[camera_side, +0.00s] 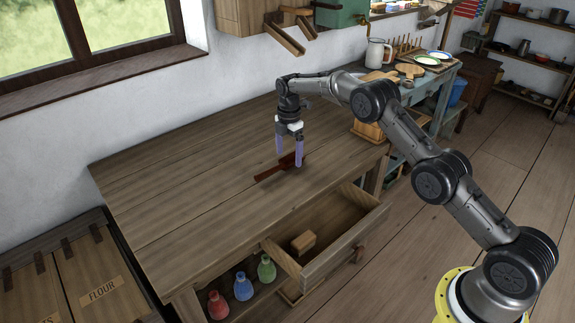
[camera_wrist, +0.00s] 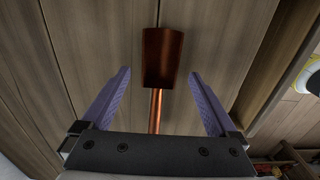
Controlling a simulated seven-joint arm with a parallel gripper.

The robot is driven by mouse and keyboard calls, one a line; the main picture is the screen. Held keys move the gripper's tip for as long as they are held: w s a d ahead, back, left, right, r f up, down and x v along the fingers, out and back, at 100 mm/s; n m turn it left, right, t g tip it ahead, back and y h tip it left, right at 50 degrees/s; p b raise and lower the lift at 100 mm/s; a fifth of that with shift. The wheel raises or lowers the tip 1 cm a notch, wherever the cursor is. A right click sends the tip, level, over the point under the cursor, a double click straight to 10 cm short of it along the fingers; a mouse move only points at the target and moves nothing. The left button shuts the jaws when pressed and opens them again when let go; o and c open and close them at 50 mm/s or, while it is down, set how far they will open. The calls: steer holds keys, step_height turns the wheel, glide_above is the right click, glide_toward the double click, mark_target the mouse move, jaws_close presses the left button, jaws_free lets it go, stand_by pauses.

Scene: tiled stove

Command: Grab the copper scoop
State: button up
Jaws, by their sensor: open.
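The copper scoop (camera_side: 271,172) lies on the wooden table (camera_side: 185,195), below my gripper (camera_side: 288,162). In the wrist view the copper scoop (camera_wrist: 161,58) shows its broad reddish-brown head beyond the fingertips and its thin shiny handle running back between the fingers. My gripper (camera_wrist: 158,78) is open, with one purple finger on each side of the handle and a gap to each. The near end of the handle is hidden behind the gripper body. The side view does not show clearly how high the fingertips are above the table.
An open drawer (camera_side: 345,238) with a wooden block (camera_side: 303,242) juts from the table front. Red (camera_side: 217,305), blue (camera_side: 243,287) and green (camera_side: 266,268) flasks stand on a shelf below. A wooden box (camera_side: 369,131) is at the table's right end. The table's left part is clear.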

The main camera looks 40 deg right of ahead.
step_height(320, 180, down, 2)
steer(key=c, duration=1.4)
jaws_close()
steer(key=shift+r, duration=0.15)
